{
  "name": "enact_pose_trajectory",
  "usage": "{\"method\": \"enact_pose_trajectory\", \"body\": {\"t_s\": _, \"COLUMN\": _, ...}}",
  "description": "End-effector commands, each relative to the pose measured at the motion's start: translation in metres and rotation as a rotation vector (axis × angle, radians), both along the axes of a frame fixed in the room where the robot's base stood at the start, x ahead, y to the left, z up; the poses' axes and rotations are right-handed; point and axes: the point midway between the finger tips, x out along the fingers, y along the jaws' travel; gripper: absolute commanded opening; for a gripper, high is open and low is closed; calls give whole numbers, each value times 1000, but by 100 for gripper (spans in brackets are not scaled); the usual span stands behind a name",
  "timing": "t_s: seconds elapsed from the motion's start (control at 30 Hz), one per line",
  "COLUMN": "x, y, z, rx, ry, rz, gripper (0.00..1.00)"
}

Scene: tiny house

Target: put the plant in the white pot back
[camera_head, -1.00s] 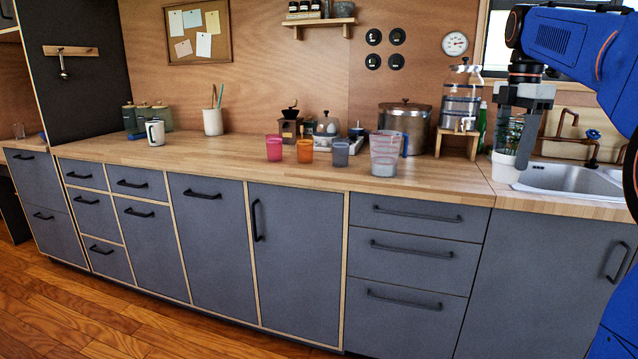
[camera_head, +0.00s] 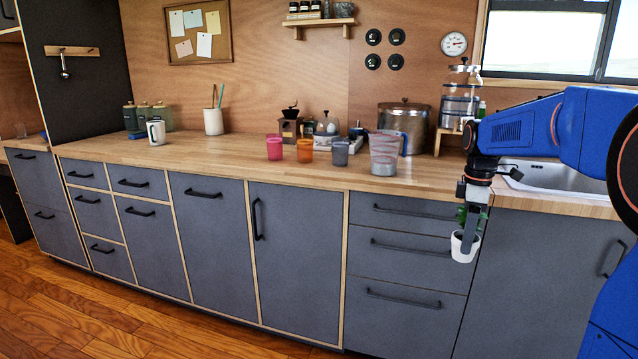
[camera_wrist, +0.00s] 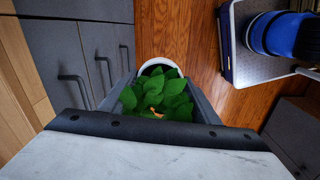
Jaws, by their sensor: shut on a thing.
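The plant has green leaves and sits in a small white pot (camera_head: 464,247). My gripper (camera_head: 470,232) is shut on the potted plant and holds it upright in the air in front of the grey drawers, below the counter top. In the wrist view the green leaves (camera_wrist: 158,97) fill the space between my fingers, and the rim of the white pot (camera_wrist: 158,64) shows beyond them. Most of the pot is hidden by the leaves there.
The wooden counter (camera_head: 430,183) runs along the wall. A clear pitcher (camera_head: 384,155), coloured cups and a large pot (camera_head: 404,125) stand on it. The sink (camera_head: 555,177) is at the right, partly behind my arm. The floor (camera_head: 110,315) in front looks clear.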

Motion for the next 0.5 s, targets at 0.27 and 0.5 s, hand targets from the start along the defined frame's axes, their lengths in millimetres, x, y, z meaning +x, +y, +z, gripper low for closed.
{"method": "enact_pose_trajectory", "body": {"t_s": 0.27, "x": 20, "y": 24, "z": -134, "rx": -1, "ry": 9, "rz": -278, "gripper": 29}}
{"method": "enact_pose_trajectory", "body": {"t_s": 0.5, "x": 37, "y": 42, "z": -237, "rx": -2, "ry": 7, "rz": -505, "gripper": 29}}
